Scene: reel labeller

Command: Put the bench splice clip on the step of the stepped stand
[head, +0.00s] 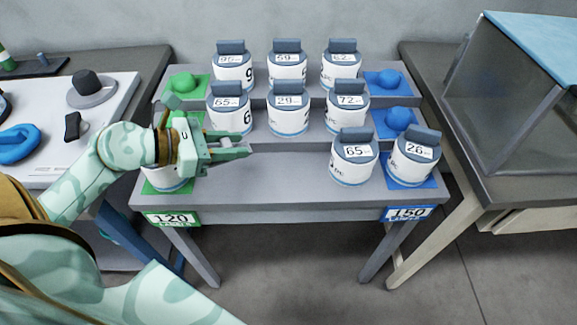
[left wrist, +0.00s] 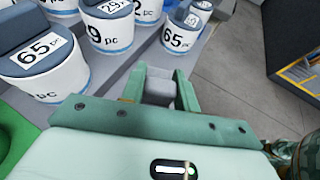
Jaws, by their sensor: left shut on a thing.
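The stepped stand (head: 280,172) is grey and stands in the middle of the head view, with raised steps behind its low front level. My left gripper (head: 236,146) is over the left part of the low front level, shut on a small grey piece. I take this piece to be the splice clip (head: 225,142). In the left wrist view the clip (left wrist: 160,90) shows between the two green fingers (left wrist: 162,92), with the fingers hiding its sides. It appears held above the surface, apart from the reels. My right gripper is not in view.
Several white reels with blue-grey tops fill the steps, including a 65 reel (head: 354,157) and a 26 reel (head: 413,158) at front right. A green knob (head: 183,82) and blue knobs (head: 390,80) sit at the sides. The front middle is clear.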

